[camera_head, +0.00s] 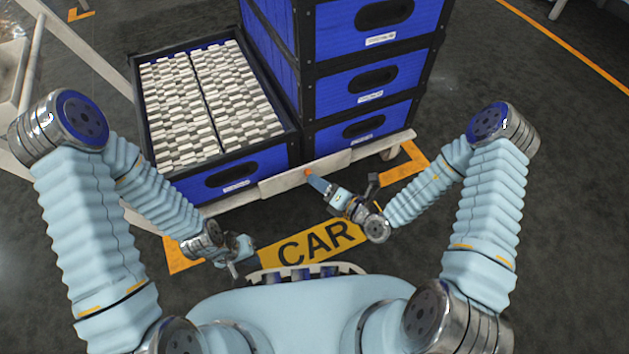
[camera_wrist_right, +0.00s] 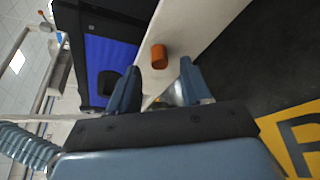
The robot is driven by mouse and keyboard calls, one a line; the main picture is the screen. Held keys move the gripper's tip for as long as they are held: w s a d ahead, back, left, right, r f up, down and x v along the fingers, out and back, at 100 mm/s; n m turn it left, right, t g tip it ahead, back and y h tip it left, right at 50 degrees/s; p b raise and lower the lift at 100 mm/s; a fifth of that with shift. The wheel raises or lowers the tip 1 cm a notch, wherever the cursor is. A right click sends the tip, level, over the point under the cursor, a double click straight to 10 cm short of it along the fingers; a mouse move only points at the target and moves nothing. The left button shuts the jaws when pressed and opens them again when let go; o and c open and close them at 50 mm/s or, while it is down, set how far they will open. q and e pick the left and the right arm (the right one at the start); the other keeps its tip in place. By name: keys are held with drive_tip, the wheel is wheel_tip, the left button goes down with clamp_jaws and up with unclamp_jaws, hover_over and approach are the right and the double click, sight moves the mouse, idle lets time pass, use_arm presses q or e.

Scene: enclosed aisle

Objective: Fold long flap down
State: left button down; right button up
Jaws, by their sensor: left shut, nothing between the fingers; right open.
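A long pale board (camera_head: 305,178), which appears to be the flap, runs along the front edge of the cart, below the blue crates. A small orange knob (camera_head: 308,172) sits on it; it also shows in the right wrist view (camera_wrist_right: 159,57) on the pale board (camera_wrist_right: 190,30). My right gripper (camera_head: 317,183) is open, its fingertips close to the knob. In the right wrist view the gripper (camera_wrist_right: 160,85) has the knob just beyond its two fingers, with nothing held. My left gripper (camera_head: 236,264) is shut and empty, low in front of the cart, apart from the board.
A blue crate (camera_head: 270,167) full of pale blocks (camera_head: 210,105) stands on the cart's left. A tall stack of blue crates (camera_head: 345,85) stands on its right. A yellow floor sign reading "CAR" (camera_head: 313,243) lies between my arms. Dark floor (camera_head: 560,200) at right is clear.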

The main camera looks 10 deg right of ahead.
drive_tip(key=shift+x, duration=1.4)
clamp_jaws()
